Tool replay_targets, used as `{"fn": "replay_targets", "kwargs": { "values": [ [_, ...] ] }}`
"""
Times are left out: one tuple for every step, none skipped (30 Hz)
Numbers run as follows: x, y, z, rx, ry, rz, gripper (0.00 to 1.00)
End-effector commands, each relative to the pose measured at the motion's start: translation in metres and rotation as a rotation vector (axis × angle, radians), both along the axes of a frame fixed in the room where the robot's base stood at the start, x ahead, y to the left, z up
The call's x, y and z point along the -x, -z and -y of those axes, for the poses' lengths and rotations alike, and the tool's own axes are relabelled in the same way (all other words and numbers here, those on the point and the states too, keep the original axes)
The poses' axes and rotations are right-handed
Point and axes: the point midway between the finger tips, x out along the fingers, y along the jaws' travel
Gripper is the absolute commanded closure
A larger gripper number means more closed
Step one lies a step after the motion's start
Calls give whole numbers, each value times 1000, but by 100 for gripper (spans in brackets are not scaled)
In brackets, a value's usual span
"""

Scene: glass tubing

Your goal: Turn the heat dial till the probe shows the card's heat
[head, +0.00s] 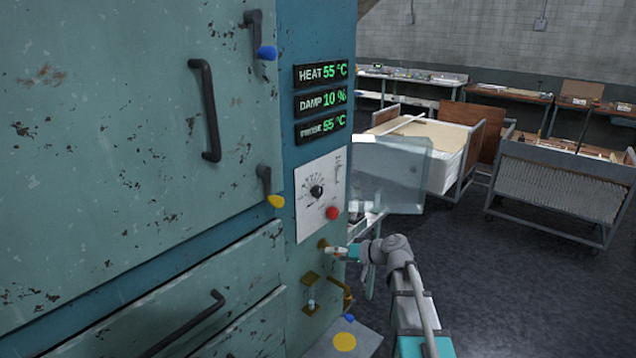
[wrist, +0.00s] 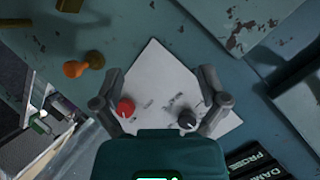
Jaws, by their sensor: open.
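The black dial (head: 316,191) with a ring of marks sits on a white panel (head: 310,222) on the blue cabinet; its labels are too small to read. The dial (wrist: 187,121) and a red knob (wrist: 126,107) also show in the wrist view. The heat display (head: 322,73) reads 55 °C, and the probe display (head: 321,126) also appears to read 55 °C. I cannot make out a card.
The damp display (head: 321,101) reads 10 %. The red knob (head: 333,213) is right of the dial. Blue-tipped (head: 267,52) and yellow-tipped (head: 275,201) handles stick out from the cabinet. Brass fittings (head: 311,292) are below the panel. Carts (head: 558,180) stand right, with open floor before them.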

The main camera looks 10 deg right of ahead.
Motion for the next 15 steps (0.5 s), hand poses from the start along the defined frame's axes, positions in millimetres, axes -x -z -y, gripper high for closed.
{"fn": "replay_targets", "kwargs": {
  "values": [
    [-16, -23, 9, -45, 23, 39, 7],
    [-22, -33, 13, -71, 35, 63, 7],
    [-31, -46, 18, -107, 52, 94, 7],
    [-37, -55, 23, -132, 65, 117, 7],
    [-42, -64, 27, -155, 79, 139, 7],
    [-49, -75, 34, -185, 96, 164, 7],
    [-54, -82, 38, -205, 109, 183, 7],
    [-58, -89, 43, -223, 120, 199, 7],
    [-62, -97, 47, -245, 134, 218, 7],
    [-65, -101, 51, -258, 144, 231, 7],
    [-68, -106, 54, -271, 153, 242, 7],
    [-71, -111, 58, -286, 162, 254, 7],
    [-72, -113, 60, -293, 168, 261, 7],
    [-73, -115, 61, -299, 172, 267, 7],
    [-74, -117, 63, -306, 178, 273, 7]
  ]
}}
